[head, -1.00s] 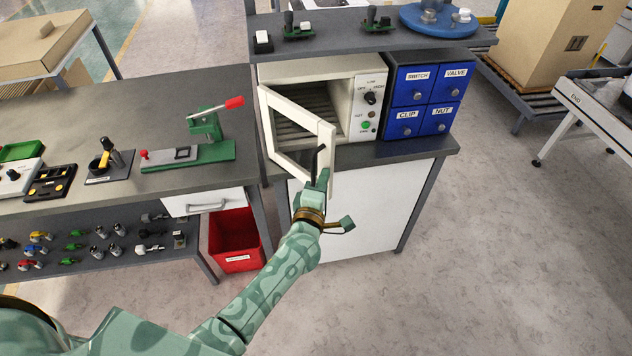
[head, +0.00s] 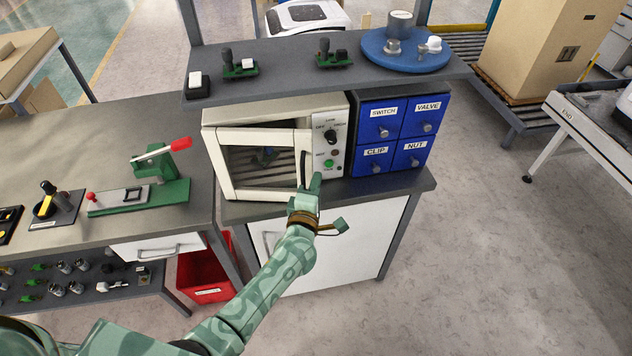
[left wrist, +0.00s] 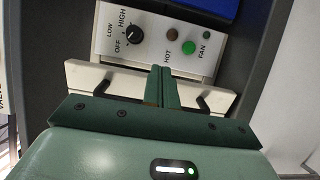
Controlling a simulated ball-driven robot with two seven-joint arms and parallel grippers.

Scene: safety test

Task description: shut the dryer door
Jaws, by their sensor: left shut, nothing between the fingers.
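The dryer (head: 268,112) is a cream box on the grey bench. Its windowed door (head: 216,165) is hinged on the left and lies against or almost against the front; I cannot tell whether a small gap is left. Its dark handle (head: 303,168) is on the right edge. My left gripper (head: 314,183) is shut and empty at the lower right edge of the door. In the left wrist view its closed fingers (left wrist: 161,82) are at the door's edge (left wrist: 90,76), between the two ends of the handle, covering part of the edge. My right gripper is not in view.
The control panel (left wrist: 150,35) with a knob and lights is beside the door. Blue labelled drawers (head: 394,133) stand to its right. A shelf (head: 290,75) with small parts runs above. A green lever press (head: 160,185) is on the left bench, with a red bin (head: 205,278) below.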

